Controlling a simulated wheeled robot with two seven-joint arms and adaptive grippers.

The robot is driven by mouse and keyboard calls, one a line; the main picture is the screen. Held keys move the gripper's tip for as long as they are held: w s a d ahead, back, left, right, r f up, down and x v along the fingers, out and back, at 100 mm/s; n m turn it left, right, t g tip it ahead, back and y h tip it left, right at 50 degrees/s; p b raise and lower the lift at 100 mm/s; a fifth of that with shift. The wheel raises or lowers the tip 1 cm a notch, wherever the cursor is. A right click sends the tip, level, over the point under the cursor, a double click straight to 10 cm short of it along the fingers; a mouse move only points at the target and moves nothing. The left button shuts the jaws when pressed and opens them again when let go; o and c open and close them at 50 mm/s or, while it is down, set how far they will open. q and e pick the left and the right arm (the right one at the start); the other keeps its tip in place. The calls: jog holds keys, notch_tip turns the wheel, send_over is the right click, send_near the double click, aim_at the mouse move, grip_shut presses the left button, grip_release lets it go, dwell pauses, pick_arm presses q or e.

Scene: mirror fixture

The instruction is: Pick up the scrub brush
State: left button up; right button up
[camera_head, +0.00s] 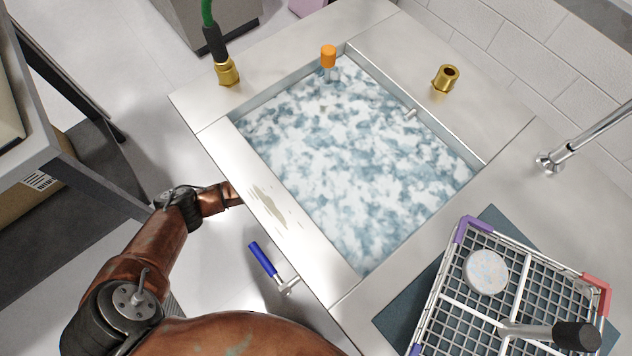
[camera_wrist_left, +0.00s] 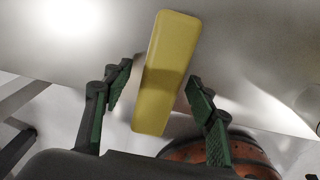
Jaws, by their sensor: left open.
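A yellow oblong block (camera_wrist_left: 165,75) with rounded corners, which I take for the scrub brush, shows in the left wrist view. No bristles show. It lies against or near a grey metal surface; whether it touches cannot be told. My left gripper (camera_wrist_left: 160,82) is open, with one dark finger on each side of the block's lower part and visible gaps between. In the head view the left arm reaches to the sink counter's left edge, where its end is hidden below the rim. The block does not show in that view. My right gripper is not in view.
The sink basin (camera_head: 350,282) holds foamy water. A blue-handled valve (camera_head: 263,260) sticks out below the counter's left edge. A wire basket (camera_head: 437,300) with a round white disc (camera_head: 486,271) stands at lower right. A brass fitting (camera_head: 446,77) and green hose (camera_head: 207,12) are farther back.

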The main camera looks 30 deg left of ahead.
pick_arm(q)
jog(key=c, duration=1.3)
